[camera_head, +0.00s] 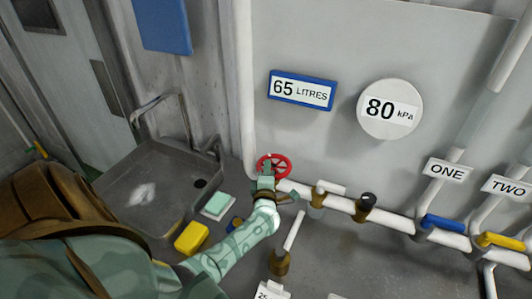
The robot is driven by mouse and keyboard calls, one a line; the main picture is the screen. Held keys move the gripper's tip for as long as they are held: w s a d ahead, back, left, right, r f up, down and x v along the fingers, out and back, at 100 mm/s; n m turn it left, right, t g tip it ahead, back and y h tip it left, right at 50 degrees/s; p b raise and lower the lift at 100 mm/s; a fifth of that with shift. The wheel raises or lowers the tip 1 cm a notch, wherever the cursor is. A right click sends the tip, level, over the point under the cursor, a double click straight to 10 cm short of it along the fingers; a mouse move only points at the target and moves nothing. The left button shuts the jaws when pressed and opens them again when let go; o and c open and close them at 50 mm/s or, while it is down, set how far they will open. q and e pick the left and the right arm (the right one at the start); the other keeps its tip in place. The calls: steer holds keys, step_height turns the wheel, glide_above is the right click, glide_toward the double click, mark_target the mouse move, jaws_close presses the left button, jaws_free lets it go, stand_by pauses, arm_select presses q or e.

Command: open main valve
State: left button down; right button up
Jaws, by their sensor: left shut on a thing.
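A red valve wheel (283,160) sits on the white pipe in the middle of the view, below the 65 litres sign. My left arm comes in from the lower left. My left gripper (266,176) is at the near side of the wheel and shut on it. The jaws cover part of the lower left of the wheel, so the exact grip on the rim is partly hidden. My right gripper is not in view.
A blue-framed 65 LITRES sign (301,90) and a round 80 kPa gauge (390,109) are on the wall. Blue (443,223) and yellow (501,242) valve handles sit right, below ONE and TWO labels. A grey sink (150,165) and yellow block (191,238) are left.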

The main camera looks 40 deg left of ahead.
arm_select(q)
steer(key=shift+d+f+n+g+y, duration=0.1)
steer(key=shift+d+n+g+y, duration=0.1)
steer(key=shift+n+g+y, duration=0.45)
steer(key=c, duration=1.4)
jaws_free()
steer(key=shift+o, duration=0.2)
